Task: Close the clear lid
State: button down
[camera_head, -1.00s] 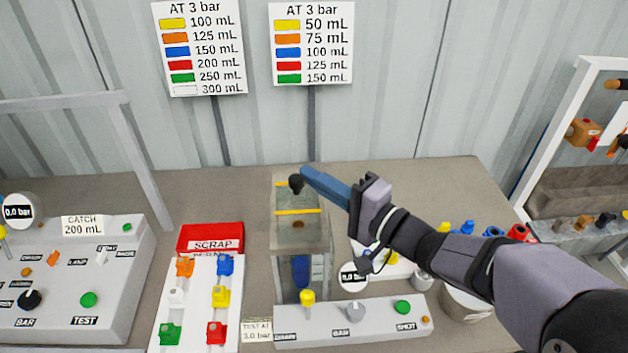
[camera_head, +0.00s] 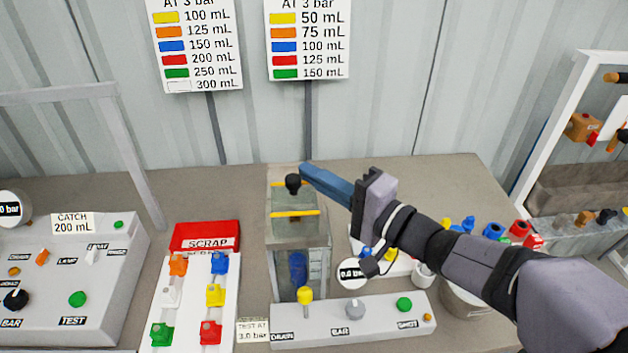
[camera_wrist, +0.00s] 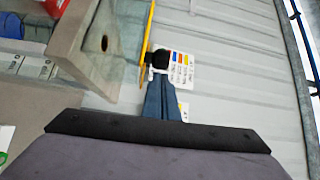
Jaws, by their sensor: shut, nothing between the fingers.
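The clear lid (camera_head: 294,229) belongs to the glass-walled box (camera_head: 322,262) at the middle of the bench. It carries yellow strips and a black knob (camera_head: 292,184). It looks raised and tilted; its exact angle is hard to tell. A blue part shows inside the box. My gripper (camera_head: 306,173) is shut and empty, its blue fingertips beside the black knob, just to its right in the head view. In the wrist view, the fingertips (camera_wrist: 161,74) are close to the black knob (camera_wrist: 160,59), beside the yellow strip (camera_wrist: 147,45). Whether they touch is unclear.
A control panel (camera_head: 380,322) with a yellow knob stands in front of the box. A red scrap bin (camera_head: 205,231) and a tray of coloured parts (camera_head: 190,320) are left. Loose coloured parts and a round bin (camera_head: 466,304) are right. The rear bench is clear.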

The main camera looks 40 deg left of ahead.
jog(key=w+d+b, duration=0.3)
jog(key=d+b, duration=0.1)
jog(key=d, duration=0.5)
jog(key=shift+b, duration=0.35)
jog(key=shift+d+f, duration=0.1)
jog(key=s+d+f+g+h+p, duration=0.1)
jog(key=s+d+f+h+p, duration=0.3)
jog(key=d+f+h, duration=0.8)
jog(key=s+d+f+h+p, duration=0.1)
jog(key=d+f+h, duration=0.1)
jog(key=d, duration=0.6)
jog(key=s+d+f+h+p, duration=0.1)
jog(key=s+d+f+h, duration=0.1)
jog(key=d+f, duration=0.3)
jog(key=s+d+f+h+p, duration=0.1)
jog(key=d+f, duration=0.3)
jog(key=d, duration=0.9)
jog(key=shift+s+d+t+h+p, duration=0.15)
jog(key=shift+d+t+h+p, duration=0.15)
jog(key=shift+h, duration=0.3)
